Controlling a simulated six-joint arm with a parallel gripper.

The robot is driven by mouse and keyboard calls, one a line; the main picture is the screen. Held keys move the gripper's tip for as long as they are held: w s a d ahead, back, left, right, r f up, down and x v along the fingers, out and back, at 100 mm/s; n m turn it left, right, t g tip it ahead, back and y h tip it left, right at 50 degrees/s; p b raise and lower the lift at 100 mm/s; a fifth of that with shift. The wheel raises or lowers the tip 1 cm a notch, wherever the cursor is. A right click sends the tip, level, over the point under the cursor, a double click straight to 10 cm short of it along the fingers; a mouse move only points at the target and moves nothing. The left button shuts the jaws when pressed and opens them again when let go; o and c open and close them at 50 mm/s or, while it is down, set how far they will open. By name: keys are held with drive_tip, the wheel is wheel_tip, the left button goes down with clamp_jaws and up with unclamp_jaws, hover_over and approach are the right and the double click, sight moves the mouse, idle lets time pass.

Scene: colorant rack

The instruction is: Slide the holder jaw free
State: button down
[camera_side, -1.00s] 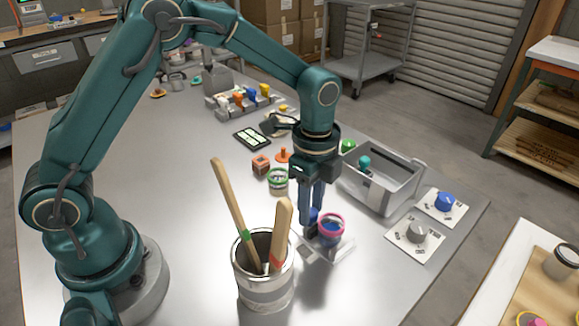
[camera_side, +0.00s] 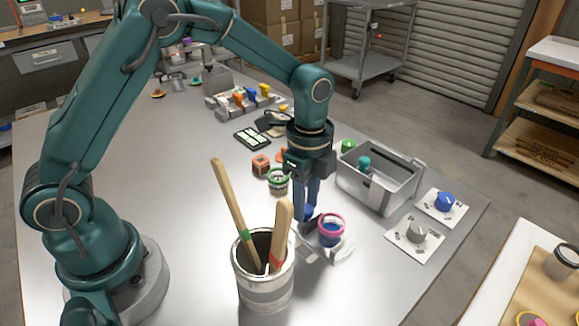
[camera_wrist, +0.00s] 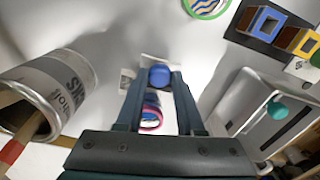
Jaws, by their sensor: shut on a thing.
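My gripper (camera_side: 306,214) points down beside a small cup with a pink rim and blue contents (camera_side: 331,231). Its fingers are shut on a blue knob (camera_wrist: 160,74), which shows between the fingertips in the wrist view and partly in the side view. The knob appears to belong to the holder jaw. The cup sits on a pale holder (camera_side: 343,249) on the table, right of my fingers. In the wrist view the pink-rimmed cup (camera_wrist: 151,119) shows between the fingers, partly hidden. Whether the jaw touches the cup cannot be told.
A can with two wooden sticks (camera_side: 265,290) stands close in front and left. A green-rimmed jar (camera_side: 278,182) is behind. A grey metal bin (camera_side: 382,185) and two dial plates (camera_side: 415,236) are at the right. The table's left side is clear.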

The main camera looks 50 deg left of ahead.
drive_tip(key=shift+a, duration=0.6)
drive_tip(key=c, duration=0.5)
unclamp_jaws()
drive_tip(key=shift+r, duration=0.1)
drive_tip(key=shift+r, duration=2.5)
